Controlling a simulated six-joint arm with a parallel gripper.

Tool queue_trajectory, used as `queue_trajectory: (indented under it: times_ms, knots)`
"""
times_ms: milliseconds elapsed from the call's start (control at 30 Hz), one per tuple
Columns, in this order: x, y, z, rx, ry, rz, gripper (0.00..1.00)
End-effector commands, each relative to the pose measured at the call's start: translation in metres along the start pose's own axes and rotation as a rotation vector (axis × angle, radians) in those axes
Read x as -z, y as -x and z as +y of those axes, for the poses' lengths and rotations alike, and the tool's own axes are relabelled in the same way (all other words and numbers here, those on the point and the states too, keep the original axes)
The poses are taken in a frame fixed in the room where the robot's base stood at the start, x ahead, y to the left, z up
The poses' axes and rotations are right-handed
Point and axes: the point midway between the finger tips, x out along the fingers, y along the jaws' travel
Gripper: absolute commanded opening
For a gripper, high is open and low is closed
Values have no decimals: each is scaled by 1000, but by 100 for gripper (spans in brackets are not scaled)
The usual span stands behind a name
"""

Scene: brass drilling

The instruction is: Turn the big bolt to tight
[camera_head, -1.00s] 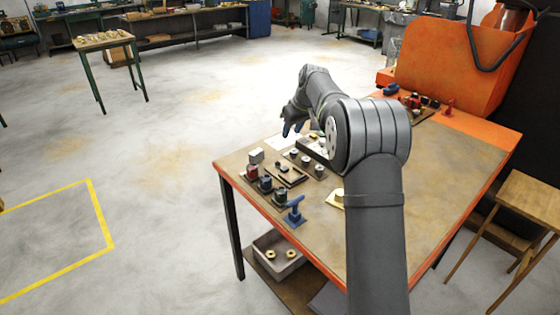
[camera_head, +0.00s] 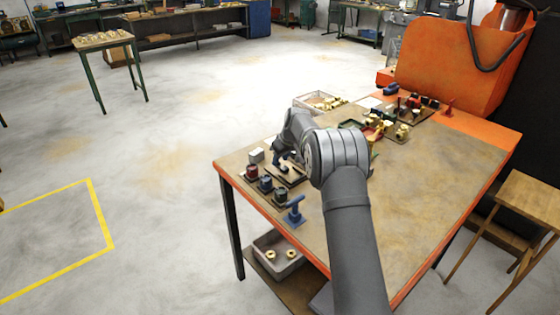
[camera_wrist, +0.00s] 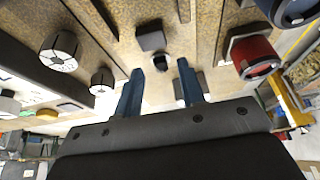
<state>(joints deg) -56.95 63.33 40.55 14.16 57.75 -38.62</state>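In the wrist view, a small dark round-ended piece (camera_wrist: 160,62) with a grey block-like piece (camera_wrist: 150,37) beside it sits on a wooden board. I cannot tell for sure which is the big bolt. My gripper (camera_wrist: 160,68) has its two blue fingers apart, with the dark piece just beyond and between the tips; no contact shows. In the head view, my gripper (camera_head: 284,160) is low over the dark-framed board (camera_head: 294,180) near the bench's left edge, and my arm hides part of it.
A red cup (camera_head: 252,172), blue cup (camera_head: 266,185) and green cup (camera_head: 280,197) line the bench's left edge, with a blue T-handled tool (camera_head: 294,210) nearer. White slotted cylinders (camera_wrist: 60,50) stand left in the wrist view. Brass parts (camera_head: 403,131) lie farther back. The bench's right middle is clear.

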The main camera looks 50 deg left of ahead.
Motion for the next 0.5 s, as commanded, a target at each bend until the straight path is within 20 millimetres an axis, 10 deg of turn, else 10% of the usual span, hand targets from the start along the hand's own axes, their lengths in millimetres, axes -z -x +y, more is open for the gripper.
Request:
queue_trajectory:
  times_ms: [500]
  knots:
    - [0, -16, 0, -1, 0, 1, 32]
